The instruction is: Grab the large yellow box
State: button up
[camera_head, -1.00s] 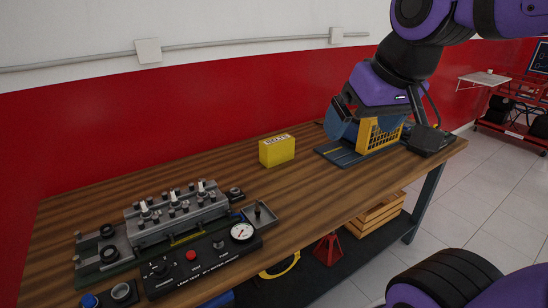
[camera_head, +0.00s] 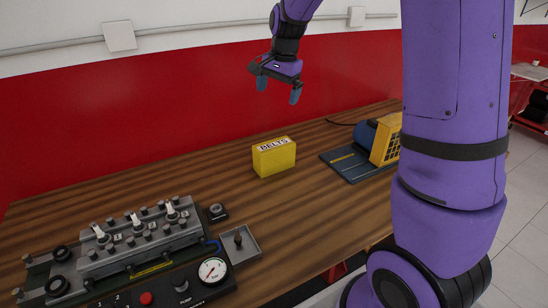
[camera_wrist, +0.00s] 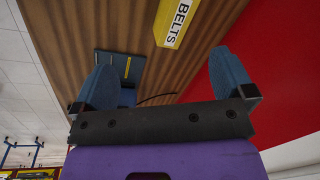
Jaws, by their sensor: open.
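The large yellow box (camera_head: 274,158), with a white label reading BELTS on its top, stands upright on the wooden workbench. My gripper (camera_head: 279,91) is open and empty, in the air above and behind the box in the head view. In the wrist view, the box (camera_wrist: 179,22) shows at the top edge, partly cut off, beyond the two spread blue fingers of my gripper (camera_wrist: 168,82). The fingers do not touch the box.
An engine trainer with knobs and a gauge (camera_head: 212,270) fills the bench's front left. A blue and yellow machine on a dark base (camera_head: 352,163) stands to the right of the box. The bench (camera_head: 215,178) around the box is mostly clear. A red wall (camera_head: 150,110) rises behind.

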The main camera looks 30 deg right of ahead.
aim_at(274, 144)
jog(key=w+d+f+m, duration=0.1)
jog(key=w+f+m, duration=0.1)
jog(key=f, duration=0.4)
jog(key=w+d+f+m+g, duration=0.1)
jog(key=w+d+f, duration=0.1)
jog(key=w+f, duration=0.3)
jog(key=w+d+f+m, duration=0.1)
jog(key=w+f+m, duration=0.1)
jog(key=f, duration=0.4)
jog(key=shift+w+d+f+m+g+h, duration=0.15)
jog(key=shift+w+f, duration=0.05)
jog(key=shift+w, duration=0.25)
jog(key=shift+w+d+f+m+g+h, duration=0.15)
jog(key=shift+w, duration=0.3)
notch_tip(274, 144, down, 11)
jog(key=shift+f, duration=0.1)
jog(key=c, duration=1)
jog(key=shift+c, duration=0.5)
jog(key=shift+r, duration=0.2)
